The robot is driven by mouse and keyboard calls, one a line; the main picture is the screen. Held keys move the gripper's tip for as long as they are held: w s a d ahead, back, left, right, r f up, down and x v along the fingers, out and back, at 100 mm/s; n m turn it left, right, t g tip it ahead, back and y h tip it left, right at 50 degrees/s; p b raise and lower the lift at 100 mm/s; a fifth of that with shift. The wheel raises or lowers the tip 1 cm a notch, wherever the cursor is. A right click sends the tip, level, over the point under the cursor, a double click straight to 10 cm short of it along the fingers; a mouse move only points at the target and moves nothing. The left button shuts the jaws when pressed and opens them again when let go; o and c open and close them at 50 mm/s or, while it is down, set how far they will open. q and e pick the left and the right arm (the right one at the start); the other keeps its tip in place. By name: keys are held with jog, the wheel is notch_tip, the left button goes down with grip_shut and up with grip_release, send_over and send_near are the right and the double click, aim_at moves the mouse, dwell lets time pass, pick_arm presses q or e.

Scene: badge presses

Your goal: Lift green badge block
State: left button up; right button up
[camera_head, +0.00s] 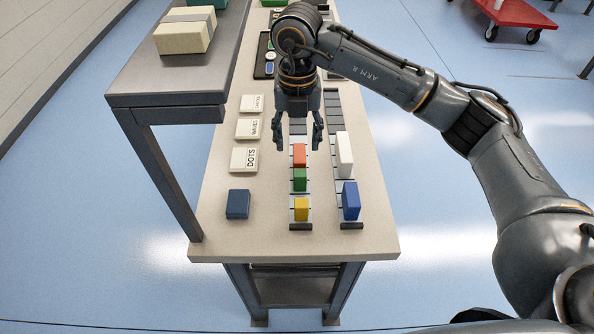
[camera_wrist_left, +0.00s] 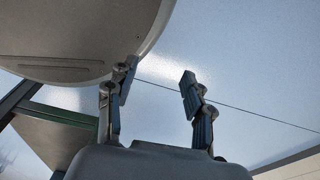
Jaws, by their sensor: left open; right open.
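The green badge block (camera_head: 300,180) sits in the left rack (camera_head: 301,215) on the table, between an orange block (camera_head: 299,155) on its far side and a yellow block (camera_head: 301,208) on its near side. My right gripper (camera_head: 299,145) is open and empty, fingers pointing down, over the far end of this row, beyond the green block. In the left wrist view my left gripper (camera_wrist_left: 156,90) is open with nothing between its fingers. The left gripper does not show in the head view.
The right rack (camera_head: 352,226) holds a white block (camera_head: 344,153) and a blue block (camera_head: 350,200). A dark blue block (camera_head: 238,204) and cards marked DOTS (camera_head: 244,159), WAVES (camera_head: 247,128) lie to the left. A raised grey shelf (camera_head: 170,98) overhangs the left side.

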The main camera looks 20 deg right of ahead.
aim_at(300, 172)
jog(key=f, duration=0.3)
jog(key=f+p, duration=0.1)
jog(key=f, duration=0.1)
jog(key=shift+s+f, duration=0.2)
jog(key=shift+f, duration=0.5)
jog(key=f, duration=0.1)
jog(key=p, duration=0.1)
jog(key=f, duration=0.1)
jog(key=shift+s+d+f+p, duration=0.2)
jog(key=shift+s+f+p, duration=0.05)
jog(key=shift+f+p, duration=0.05)
notch_tip(300, 172, down, 2)
jog(key=shift+f, duration=0.1)
jog(key=shift+w+f, duration=0.1)
jog(key=shift+f, duration=0.1)
pick_arm(q)
jog(key=s+r, duration=0.2)
jog(key=r, duration=0.1)
jog(key=shift+s, duration=0.3)
pick_arm(e)
grip_shut()
